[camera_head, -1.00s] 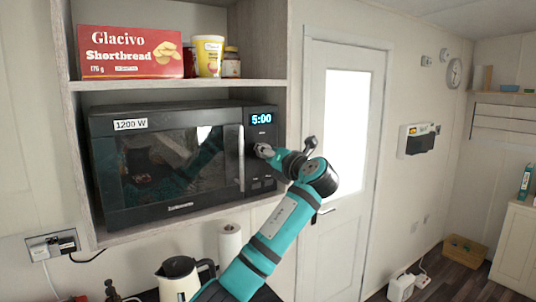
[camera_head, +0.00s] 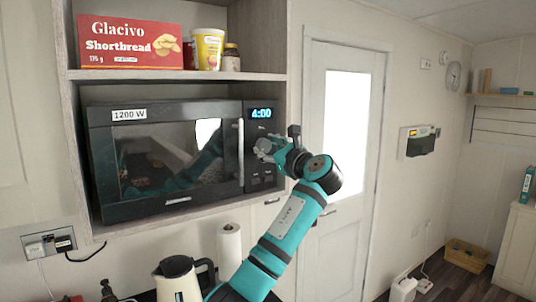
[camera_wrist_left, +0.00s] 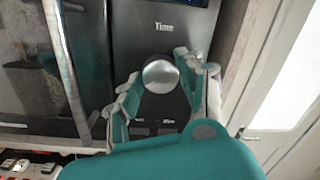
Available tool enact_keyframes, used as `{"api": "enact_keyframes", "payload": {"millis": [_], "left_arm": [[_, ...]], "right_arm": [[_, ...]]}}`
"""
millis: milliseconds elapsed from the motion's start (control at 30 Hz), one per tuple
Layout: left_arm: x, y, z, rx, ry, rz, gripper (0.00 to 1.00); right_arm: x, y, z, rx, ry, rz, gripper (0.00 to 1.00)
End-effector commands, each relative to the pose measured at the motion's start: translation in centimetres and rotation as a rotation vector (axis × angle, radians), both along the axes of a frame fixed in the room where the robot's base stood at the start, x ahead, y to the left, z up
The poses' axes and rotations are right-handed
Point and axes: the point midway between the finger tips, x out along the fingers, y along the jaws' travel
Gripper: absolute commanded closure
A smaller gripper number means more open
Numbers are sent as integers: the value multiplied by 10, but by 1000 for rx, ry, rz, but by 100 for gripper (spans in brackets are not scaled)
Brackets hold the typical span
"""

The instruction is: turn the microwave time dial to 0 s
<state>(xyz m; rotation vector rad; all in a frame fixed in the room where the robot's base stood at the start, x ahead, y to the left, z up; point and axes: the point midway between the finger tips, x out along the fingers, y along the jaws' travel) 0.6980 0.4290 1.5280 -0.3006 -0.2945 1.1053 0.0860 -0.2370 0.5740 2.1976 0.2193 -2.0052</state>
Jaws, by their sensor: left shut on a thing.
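The black microwave (camera_head: 170,190) stands in a wooden shelf niche, its door closed. Its lit display (camera_head: 261,114) reads 4:00. In the left wrist view the round silver time dial (camera_wrist_left: 161,75) sits below the printed word "Time". My left gripper (camera_head: 264,148) is at the control panel. In the left wrist view the fingers of the left gripper (camera_wrist_left: 158,90) lie on both sides of the dial, shut on it. In the head view the gripper mostly hides the dial. My right gripper is in neither view.
The vertical door handle (camera_head: 241,154) is just left of the control panel, close to my left gripper. A shortbread box (camera_head: 130,45), a yellow tub (camera_head: 208,48) and a jar (camera_head: 231,58) stand on the shelf above. A kettle (camera_head: 178,280) and paper roll (camera_head: 229,246) are below.

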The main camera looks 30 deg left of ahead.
Motion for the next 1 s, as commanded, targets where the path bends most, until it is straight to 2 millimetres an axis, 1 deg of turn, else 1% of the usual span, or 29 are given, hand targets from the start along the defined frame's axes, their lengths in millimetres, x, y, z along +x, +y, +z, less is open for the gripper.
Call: {"api": "enact_keyframes", "payload": {"millis": [33, 400, 1000], "left_arm": [[1, -1, -4, -18, -38, 0, 94], [1, -1, -4, -153, -364, -1, 94], [2, -1, -3, -371, -889, 0, 94]], "right_arm": [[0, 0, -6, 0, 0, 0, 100], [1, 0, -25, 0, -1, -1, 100], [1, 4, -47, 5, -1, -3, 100]]}}
